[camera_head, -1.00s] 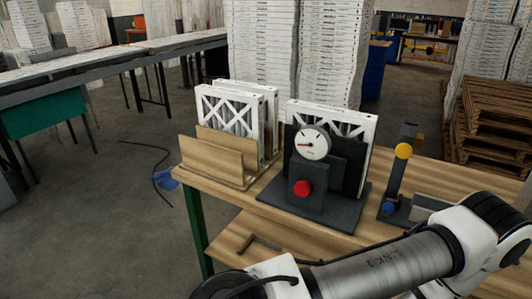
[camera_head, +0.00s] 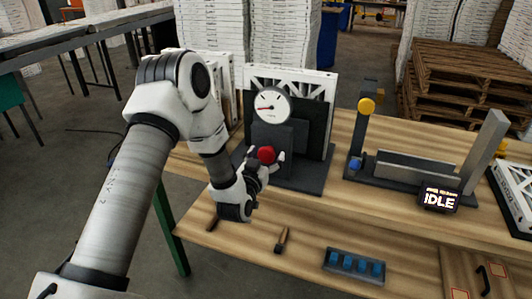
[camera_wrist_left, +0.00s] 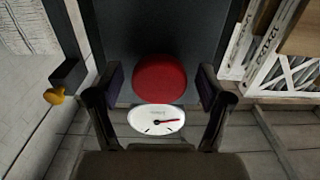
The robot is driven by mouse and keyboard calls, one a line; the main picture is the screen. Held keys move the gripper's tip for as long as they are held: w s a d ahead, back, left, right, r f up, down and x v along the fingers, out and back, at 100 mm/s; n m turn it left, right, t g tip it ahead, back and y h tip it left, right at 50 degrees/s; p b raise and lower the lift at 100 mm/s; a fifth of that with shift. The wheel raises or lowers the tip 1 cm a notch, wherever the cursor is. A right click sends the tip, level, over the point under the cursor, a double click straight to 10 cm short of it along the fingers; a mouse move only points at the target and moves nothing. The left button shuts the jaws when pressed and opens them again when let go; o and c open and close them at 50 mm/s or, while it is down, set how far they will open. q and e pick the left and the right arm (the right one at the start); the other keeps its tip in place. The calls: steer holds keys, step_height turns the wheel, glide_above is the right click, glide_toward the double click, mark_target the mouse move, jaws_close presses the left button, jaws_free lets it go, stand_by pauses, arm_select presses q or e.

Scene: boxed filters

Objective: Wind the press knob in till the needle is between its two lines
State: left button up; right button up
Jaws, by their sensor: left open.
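The press (camera_head: 308,176) is a dark block on the bench with a white-framed filter (camera_head: 318,80) in it. Its red knob (camera_head: 266,154) faces me, below a round white gauge (camera_head: 272,104). The gauge's red needle points left in the head view. In the left wrist view the gauge (camera_wrist_left: 157,120) appears upside down, its needle pointing right, apart from the short black marks at the dial's lower edge. My left gripper (camera_head: 268,162) is open at the knob. In the left wrist view its fingers stand on either side of the red knob (camera_wrist_left: 160,79), with gaps showing. My right gripper is out of view.
Right of the press stands a dark fixture (camera_head: 410,172) with a yellow knob (camera_head: 366,105) and a sign (camera_head: 439,198) reading IDLE. A blue-celled tray (camera_head: 355,266) and a wooden-handled tool (camera_head: 282,240) lie in front. Bare wood lies between.

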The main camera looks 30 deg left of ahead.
arm_select(q)
steer(key=shift+a, duration=0.1)
steer(key=shift+c, duration=0.4)
steer(key=c, duration=1.1)
